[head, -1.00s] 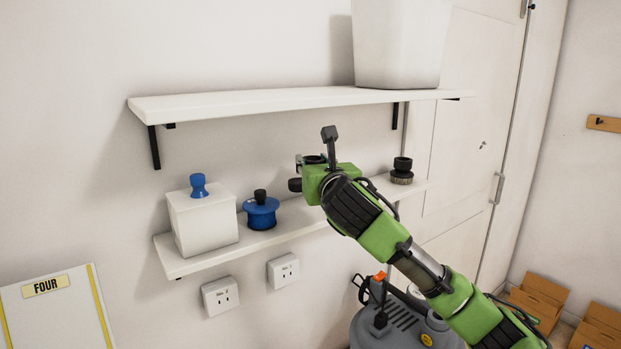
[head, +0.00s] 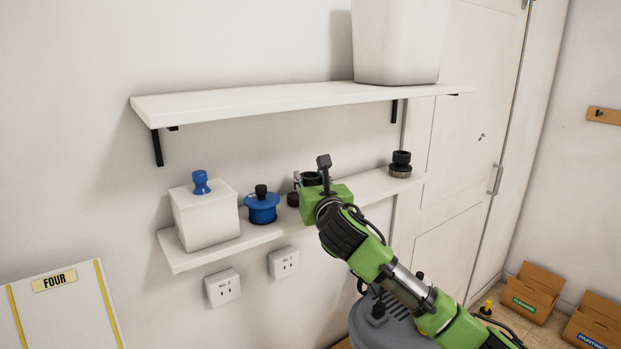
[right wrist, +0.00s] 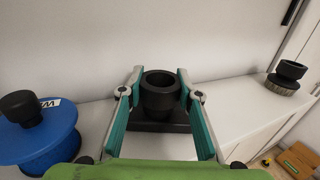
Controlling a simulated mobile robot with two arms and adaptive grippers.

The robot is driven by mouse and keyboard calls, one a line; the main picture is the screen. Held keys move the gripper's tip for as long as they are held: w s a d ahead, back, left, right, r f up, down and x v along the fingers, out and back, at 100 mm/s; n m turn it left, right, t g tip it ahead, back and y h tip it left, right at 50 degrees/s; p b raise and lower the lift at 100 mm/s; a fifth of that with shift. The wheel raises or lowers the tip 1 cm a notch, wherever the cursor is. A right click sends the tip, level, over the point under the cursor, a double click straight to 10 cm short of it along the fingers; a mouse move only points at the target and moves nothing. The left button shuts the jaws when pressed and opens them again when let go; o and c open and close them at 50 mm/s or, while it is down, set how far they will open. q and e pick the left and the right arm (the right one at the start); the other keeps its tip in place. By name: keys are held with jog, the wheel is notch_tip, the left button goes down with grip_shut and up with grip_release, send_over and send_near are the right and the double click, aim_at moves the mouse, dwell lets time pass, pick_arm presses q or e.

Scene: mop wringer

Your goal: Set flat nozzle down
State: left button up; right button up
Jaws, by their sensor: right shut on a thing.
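The flat nozzle is a black piece with a round collar on a wide flat base; it shows in the right wrist view (right wrist: 160,95) between the fingers. In the head view only a dark part of it (head: 293,199) shows past my gripper. My right gripper (head: 308,182) is at the lower shelf (head: 375,187), and its teal-lined fingers (right wrist: 160,90) are shut on the nozzle collar. The nozzle is upright, with its base at or very close to the shelf top; I cannot tell if it touches. My left gripper is not in view.
A blue round attachment (head: 262,207) and a white box with a blue knob (head: 205,215) stand left of the nozzle. A round brush (head: 400,165) stands at the shelf's right end. The upper shelf (head: 270,101) overhangs. A grey vacuum (head: 385,320) is below.

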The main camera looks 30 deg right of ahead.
jog(key=o, duration=1.1)
jog(key=shift+f, duration=0.1)
jog(key=shift+r, duration=0.2)
jog(key=shift+s+a+f, duration=0.1)
jog(key=shift+s, duration=0.25)
jog(key=b+v, duration=0.3)
jog(key=v, duration=0.8)
jog(key=shift+s+b, duration=0.1)
jog(key=shift+b, duration=0.2)
jog(key=shift+f, duration=0.1)
